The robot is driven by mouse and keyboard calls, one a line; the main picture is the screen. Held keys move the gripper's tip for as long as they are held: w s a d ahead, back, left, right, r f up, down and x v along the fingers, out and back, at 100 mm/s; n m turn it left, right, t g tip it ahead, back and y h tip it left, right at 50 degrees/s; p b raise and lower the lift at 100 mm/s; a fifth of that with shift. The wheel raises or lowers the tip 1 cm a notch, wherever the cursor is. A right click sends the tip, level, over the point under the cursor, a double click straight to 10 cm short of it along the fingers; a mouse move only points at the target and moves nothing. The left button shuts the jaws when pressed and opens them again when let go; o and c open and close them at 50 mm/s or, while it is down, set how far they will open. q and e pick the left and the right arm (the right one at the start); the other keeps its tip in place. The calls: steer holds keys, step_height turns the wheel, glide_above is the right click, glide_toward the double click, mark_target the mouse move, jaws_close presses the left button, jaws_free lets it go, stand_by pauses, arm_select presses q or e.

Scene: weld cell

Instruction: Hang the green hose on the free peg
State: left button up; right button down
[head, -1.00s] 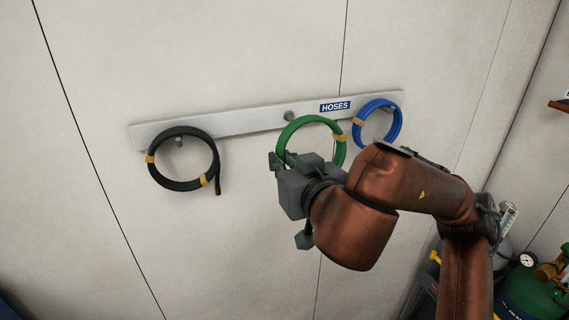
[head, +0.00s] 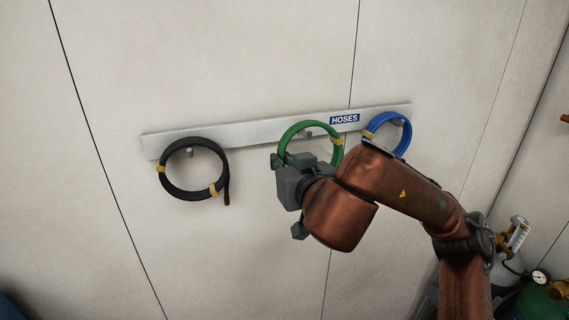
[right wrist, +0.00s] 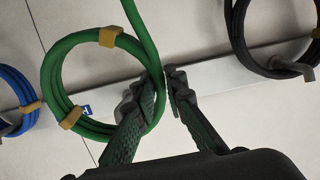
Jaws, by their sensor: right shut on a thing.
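The green hose (head: 283,141) is a coil with yellow ties, in front of the middle of the grey rail (head: 250,132). My right gripper (head: 282,160) is shut on its lower left side in the head view. The right wrist view shows the green coil (right wrist: 52,78) with a strand between the two fingers (right wrist: 163,88). The free peg (head: 307,135) shows through the coil's opening in the head view. I cannot tell whether the coil is around the peg or still in front of it. My left gripper is out of view.
A black hose (head: 164,181) hangs on the left peg (head: 189,152). A blue hose (head: 404,139) hangs on the right peg, close to the green coil and my right arm. A HOSES label (head: 344,119) is on the rail. Gas cylinders (head: 510,265) stand at lower right.

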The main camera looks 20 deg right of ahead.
steer(key=shift+r+x, duration=0.15)
steer(key=shift+x, duration=0.6)
steer(key=shift+r+x, duration=0.15)
steer(key=shift+x, duration=0.55)
steer(key=shift+w+f+b, duration=0.35)
steer(key=shift+w+f, duration=0.3)
steer(key=shift+f, duration=0.3)
steer(key=c, duration=1.9)
jaws_free()
steer(key=shift+f, duration=0.1)
